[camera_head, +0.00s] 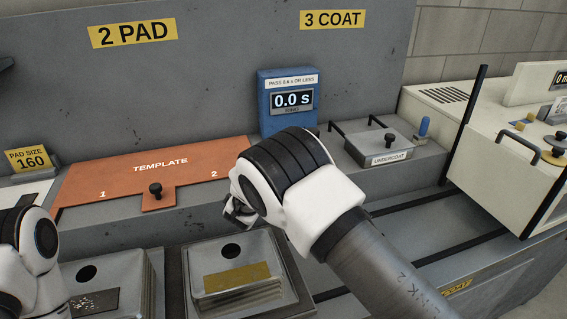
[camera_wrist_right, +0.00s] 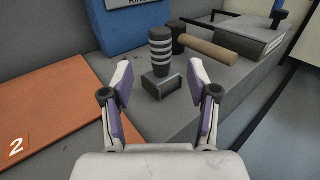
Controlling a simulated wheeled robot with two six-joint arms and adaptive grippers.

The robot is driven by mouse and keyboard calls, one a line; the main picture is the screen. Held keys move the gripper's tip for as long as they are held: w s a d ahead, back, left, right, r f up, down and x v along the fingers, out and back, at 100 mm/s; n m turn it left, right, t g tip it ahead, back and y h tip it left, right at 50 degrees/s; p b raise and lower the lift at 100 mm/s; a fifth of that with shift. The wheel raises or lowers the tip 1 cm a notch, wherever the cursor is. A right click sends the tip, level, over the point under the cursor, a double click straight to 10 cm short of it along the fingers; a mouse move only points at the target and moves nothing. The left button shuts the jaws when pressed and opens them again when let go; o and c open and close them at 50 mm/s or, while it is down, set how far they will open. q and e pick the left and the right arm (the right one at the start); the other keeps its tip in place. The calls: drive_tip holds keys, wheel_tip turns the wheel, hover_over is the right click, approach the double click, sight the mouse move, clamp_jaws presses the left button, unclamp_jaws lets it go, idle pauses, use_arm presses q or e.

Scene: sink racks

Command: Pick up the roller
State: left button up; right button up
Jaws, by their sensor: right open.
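In the right wrist view, a dark handle with pale stripes (camera_wrist_right: 160,52) stands upright on a small metal block (camera_wrist_right: 162,84). A tan cylinder (camera_wrist_right: 208,47) with a dark end lies just behind it to the right. I cannot tell for sure which of these is the roller. My right gripper (camera_wrist_right: 160,88) is open, its fingers on either side of the metal block in that view, apart from it. In the head view my right gripper (camera_head: 236,214) points down-left and my wrist hides both things. My left wrist shows at the lower left; its fingers are not clear.
The orange template board (camera_head: 150,172) lies left of my right gripper. A blue timer box (camera_head: 288,100) stands behind. The undercoat tray (camera_head: 380,146) is to the right. Metal trays (camera_head: 240,272) sit in front, below the ledge. A cream machine (camera_head: 500,130) stands far right.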

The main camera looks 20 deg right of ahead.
drive_tip(key=shift+s+f, duration=0.15)
drive_tip(key=shift+f, duration=0.25)
drive_tip(key=x, duration=0.2)
drive_tip(key=p+x, duration=0.1)
drive_tip(key=x, duration=0.1)
drive_tip(key=shift+a+f, duration=0.1)
drive_tip(key=shift+a, duration=0.15)
drive_tip(key=x, duration=0.1)
drive_tip(key=p+x, duration=0.2)
drive_tip(key=x, duration=0.1)
drive_tip(key=shift+s+d+r, duration=0.15)
drive_tip(key=shift+d+r, duration=0.05)
drive_tip(key=shift+r, duration=0.1)
drive_tip(key=shift+w+d+f, duration=0.1)
drive_tip(key=shift+w+d, duration=0.05)
drive_tip(key=shift+w, duration=0.05)
drive_tip(key=shift+w+f, duration=0.2)
drive_tip(key=shift+s+r, duration=0.1)
clamp_jaws()
use_arm(q)
drive_tip(key=shift+w+r, duration=0.25)
drive_tip(key=shift+r, duration=0.85)
